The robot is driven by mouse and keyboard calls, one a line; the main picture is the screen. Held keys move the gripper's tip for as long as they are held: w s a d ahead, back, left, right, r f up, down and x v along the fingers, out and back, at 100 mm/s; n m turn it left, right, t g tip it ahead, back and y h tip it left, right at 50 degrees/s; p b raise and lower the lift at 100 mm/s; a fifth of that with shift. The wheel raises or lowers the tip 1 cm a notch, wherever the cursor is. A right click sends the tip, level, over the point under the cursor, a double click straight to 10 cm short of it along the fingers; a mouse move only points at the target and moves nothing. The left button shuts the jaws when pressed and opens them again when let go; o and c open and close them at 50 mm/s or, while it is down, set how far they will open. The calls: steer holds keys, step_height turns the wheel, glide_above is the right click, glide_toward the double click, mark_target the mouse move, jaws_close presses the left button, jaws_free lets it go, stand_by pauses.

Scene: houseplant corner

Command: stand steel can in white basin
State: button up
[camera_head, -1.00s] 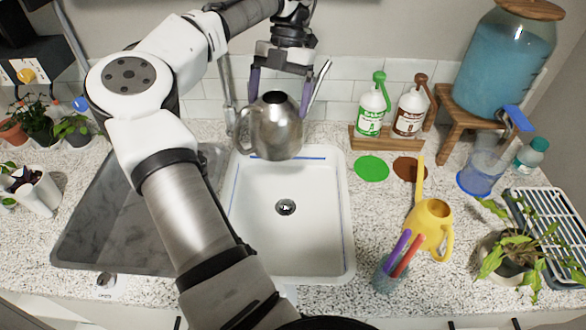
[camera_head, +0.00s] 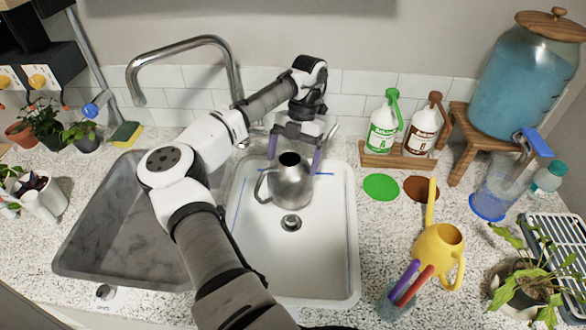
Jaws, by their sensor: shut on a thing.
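The steel can (camera_head: 291,187) is a shiny grey watering can with a dark round opening on top and a handle on its left. It is upright inside the outline of the white basin (camera_head: 330,268), toward the back, just behind the drain. I cannot tell whether its base touches the basin floor. My gripper (camera_head: 295,160) comes from behind and above, with its purple-grey fingers on either side of the can, shut on it. The fingertips are partly hidden by the can.
A grey sink (camera_head: 125,225) and a steel faucet (camera_head: 185,45) are at the left. At the right are a wooden rack with green-labelled (camera_head: 383,130) and brown-labelled bottles (camera_head: 422,132), a yellow watering can (camera_head: 438,245) and a cup of pens (camera_head: 393,300). The basin's front is clear.

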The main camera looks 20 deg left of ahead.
steer(key=shift+f, duration=2.3)
steer(key=o, duration=1.1)
steer(key=shift+r, duration=0.1)
steer(key=b+v, duration=0.1)
steer(key=v, duration=1)
steer(key=shift+w+d+r, duration=0.1)
steer(key=shift+w+r, duration=0.05)
steer(key=shift+r, duration=0.25)
